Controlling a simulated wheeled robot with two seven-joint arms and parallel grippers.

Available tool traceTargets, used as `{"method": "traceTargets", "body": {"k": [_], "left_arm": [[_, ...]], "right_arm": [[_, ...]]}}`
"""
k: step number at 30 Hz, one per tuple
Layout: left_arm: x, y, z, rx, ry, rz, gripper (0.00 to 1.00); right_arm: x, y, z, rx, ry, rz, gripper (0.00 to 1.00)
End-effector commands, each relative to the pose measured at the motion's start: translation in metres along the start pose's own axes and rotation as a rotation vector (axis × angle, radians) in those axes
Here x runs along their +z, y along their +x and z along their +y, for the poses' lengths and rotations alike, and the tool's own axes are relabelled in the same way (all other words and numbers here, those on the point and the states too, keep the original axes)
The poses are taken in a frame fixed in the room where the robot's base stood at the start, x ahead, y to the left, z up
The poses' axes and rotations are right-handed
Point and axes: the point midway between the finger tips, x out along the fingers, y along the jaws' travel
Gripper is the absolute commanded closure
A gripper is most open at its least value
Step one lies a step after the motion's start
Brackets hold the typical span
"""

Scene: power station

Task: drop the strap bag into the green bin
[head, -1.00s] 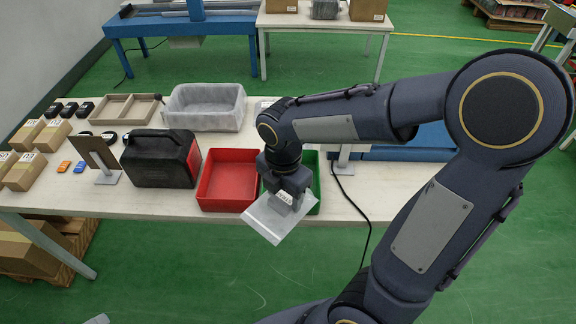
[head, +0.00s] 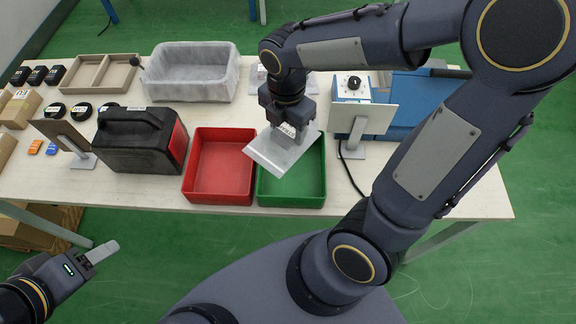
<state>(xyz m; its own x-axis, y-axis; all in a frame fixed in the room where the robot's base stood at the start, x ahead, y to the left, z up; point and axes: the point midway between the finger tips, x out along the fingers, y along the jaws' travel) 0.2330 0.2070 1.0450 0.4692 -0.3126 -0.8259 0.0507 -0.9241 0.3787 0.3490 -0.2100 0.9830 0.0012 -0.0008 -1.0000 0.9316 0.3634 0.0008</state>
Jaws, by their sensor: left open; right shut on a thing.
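My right gripper (head: 287,128) is shut on the strap bag (head: 281,153), a clear flat bag with a white label. The bag hangs tilted above the left part of the green bin (head: 293,199), and its left corner reaches over the edge of the red bin. The part of the green bin I can see looks empty. The bag and gripper hide its back left part. My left gripper (head: 92,257) is open and empty at the lower left, off the table's front edge, with only part of its fingers showing.
The red bin (head: 218,196) stands directly left of the green bin, beside a black case (head: 137,139). A grey tray (head: 190,97) is behind. A panel on a stand (head: 362,119) and a blue-and-white device (head: 352,88) stand to the right. The table front right is clear.

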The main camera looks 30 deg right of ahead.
Motion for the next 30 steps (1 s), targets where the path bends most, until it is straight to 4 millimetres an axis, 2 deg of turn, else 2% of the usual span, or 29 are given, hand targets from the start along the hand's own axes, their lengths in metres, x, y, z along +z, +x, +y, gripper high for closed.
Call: {"method": "traceTargets", "body": {"k": [1, 7, 18, 19, 24, 30], "left_arm": [[0.005, 0.010, -0.004, 0.000, 0.000, 0.000, 0.44], [0.013, 0.026, -0.012, 0.000, 0.000, 0.000, 0.44], [0.015, 0.029, -0.013, 0.000, 0.000, 0.000, 0.44], [0.015, 0.029, -0.013, 0.000, 0.000, 0.000, 0.44], [0.015, 0.029, -0.013, 0.000, 0.000, 0.000, 0.44], [0.015, 0.029, -0.013, 0.000, 0.000, 0.000, 0.44]], "right_arm": [[0.000, 0.013, 0.000, -0.001, 0.000, 0.000, 0.70], [0.000, 0.035, 0.000, -0.001, 0.000, 0.000, 0.70], [0.000, 0.040, 0.000, -0.001, 0.000, 0.000, 0.70], [0.000, 0.040, 0.000, -0.001, 0.000, 0.000, 0.43], [0.000, 0.040, 0.000, -0.001, 0.000, 0.000, 0.21], [0.000, 0.040, 0.000, -0.001, 0.000, 0.000, 0.19]]}}
